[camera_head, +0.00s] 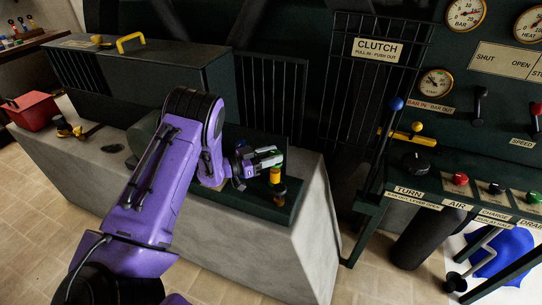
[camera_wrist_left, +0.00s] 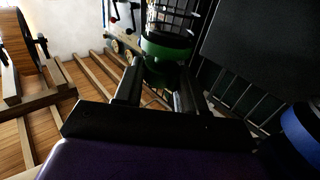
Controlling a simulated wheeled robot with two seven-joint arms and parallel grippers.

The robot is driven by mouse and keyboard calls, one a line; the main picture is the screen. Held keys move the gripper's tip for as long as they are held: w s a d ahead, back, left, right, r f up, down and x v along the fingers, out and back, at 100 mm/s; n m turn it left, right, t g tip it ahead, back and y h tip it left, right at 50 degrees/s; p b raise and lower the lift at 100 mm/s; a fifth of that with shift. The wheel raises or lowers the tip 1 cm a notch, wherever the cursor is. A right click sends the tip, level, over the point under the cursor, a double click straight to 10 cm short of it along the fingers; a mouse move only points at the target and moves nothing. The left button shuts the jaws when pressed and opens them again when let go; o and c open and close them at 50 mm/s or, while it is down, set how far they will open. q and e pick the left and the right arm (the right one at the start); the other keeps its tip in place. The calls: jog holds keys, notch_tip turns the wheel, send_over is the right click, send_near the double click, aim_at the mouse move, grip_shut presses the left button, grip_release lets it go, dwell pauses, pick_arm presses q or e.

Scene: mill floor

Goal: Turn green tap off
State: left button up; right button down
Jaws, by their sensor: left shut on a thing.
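The green tap shows in the left wrist view as a round green body (camera_wrist_left: 165,50) between my fingertips. In the head view it is mostly hidden by my left gripper (camera_head: 271,157), with only a little green showing. My left gripper, seen also in the left wrist view (camera_wrist_left: 160,78), is shut on the green tap from the left. An orange-yellow piece (camera_head: 275,174) shows just below the fingers, above a dark base on the green ledge (camera_head: 255,203). My right gripper is not in view. The tap's turn angle cannot be told.
A dark cabinet with a yellow handle (camera_head: 131,42) stands behind my left arm on the pale stone block (camera_head: 230,245). A red box (camera_head: 30,111) is at far left. A control panel with a blue-knobbed lever (camera_head: 396,104) and coloured buttons fills the right.

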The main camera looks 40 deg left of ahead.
pick_arm(q)
jog(key=o, duration=1.1)
jog(key=shift+c, duration=0.2)
jog(key=b+v, duration=0.2)
jog(key=v, duration=0.8)
jog(key=shift+s+a+b, duration=0.2)
jog(key=shift+b, duration=0.2)
